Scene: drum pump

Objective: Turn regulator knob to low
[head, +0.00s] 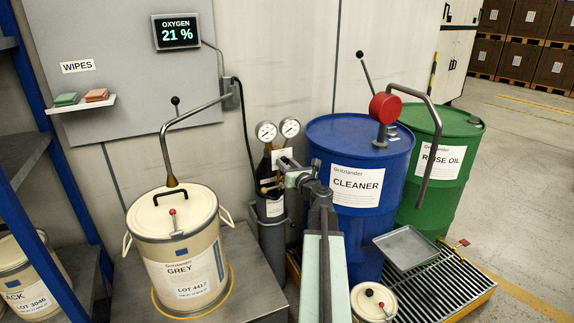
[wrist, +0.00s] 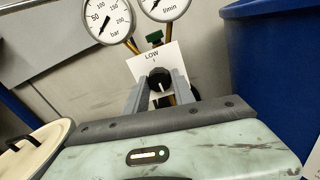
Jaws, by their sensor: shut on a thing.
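The regulator knob (wrist: 160,77) is small, round and black with a white mark. In the wrist view it sits in front of a white card (wrist: 150,58), with the word LOW and a small tick above the knob. The white mark looks roughly upright, but its exact end is hard to tell. My gripper (wrist: 160,84) has one finger on each side of the knob and is shut on it. In the head view my gripper (head: 285,177) reaches the regulator below the two gauges and hides the knob.
Two round gauges (head: 266,131) stand above the regulator on a dark cylinder (head: 272,208). The blue CLEANER drum (head: 325,135) is close on the right. The GREY pail (head: 148,220) stands on a bench to the left.

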